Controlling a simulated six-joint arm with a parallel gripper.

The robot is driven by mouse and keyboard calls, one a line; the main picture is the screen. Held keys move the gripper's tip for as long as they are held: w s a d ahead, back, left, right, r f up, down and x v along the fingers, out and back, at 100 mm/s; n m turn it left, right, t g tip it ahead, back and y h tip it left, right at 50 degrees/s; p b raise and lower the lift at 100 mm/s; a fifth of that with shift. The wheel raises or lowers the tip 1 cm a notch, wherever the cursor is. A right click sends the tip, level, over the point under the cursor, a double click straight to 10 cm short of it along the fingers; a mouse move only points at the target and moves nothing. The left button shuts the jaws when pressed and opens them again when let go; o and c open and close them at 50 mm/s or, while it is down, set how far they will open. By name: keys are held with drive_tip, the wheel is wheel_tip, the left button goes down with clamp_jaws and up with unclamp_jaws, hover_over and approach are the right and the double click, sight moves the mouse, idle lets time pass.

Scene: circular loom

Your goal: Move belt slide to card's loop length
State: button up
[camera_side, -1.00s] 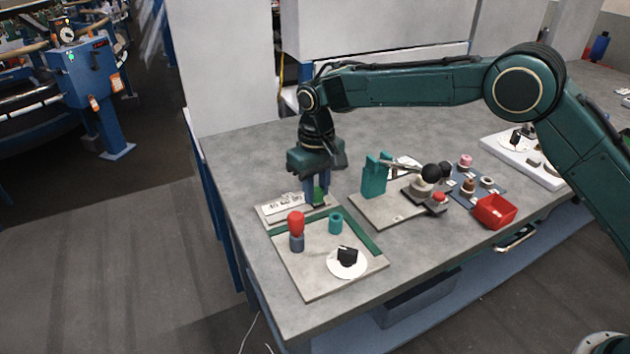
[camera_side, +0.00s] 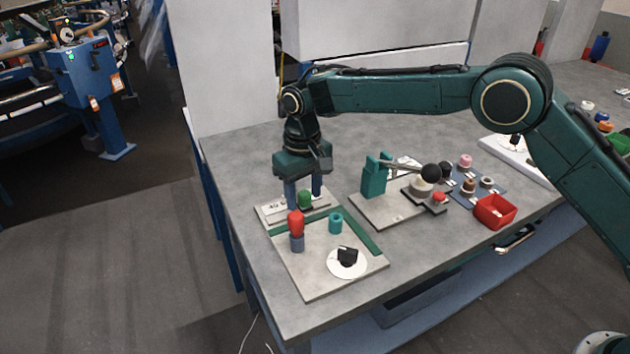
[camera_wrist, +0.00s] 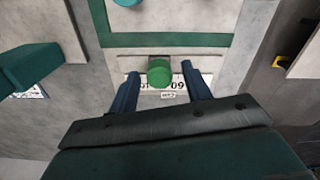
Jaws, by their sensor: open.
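The belt slide's green knob (camera_side: 305,198) stands on a pale scale plate (camera_side: 264,211) near the table's left edge. In the wrist view the green knob (camera_wrist: 160,72) sits in front of printed numbers, partly hiding them; "60" or "09" shows to its right. A small white label (camera_wrist: 168,95) lies just below the numbers, too small to read. My gripper (camera_side: 304,195) is low over the plate and open. In the wrist view its two blue fingers (camera_wrist: 160,73) stand on either side of the knob, with visible gaps. I cannot make out a card with a loop length.
In front is a board with a red-topped peg (camera_side: 296,226), a teal cup (camera_side: 336,223), a green strip and a black dial (camera_side: 347,257).

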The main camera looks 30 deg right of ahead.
sight(304, 193)
wheel_tip(304, 193, up, 14)
idle(0.8)
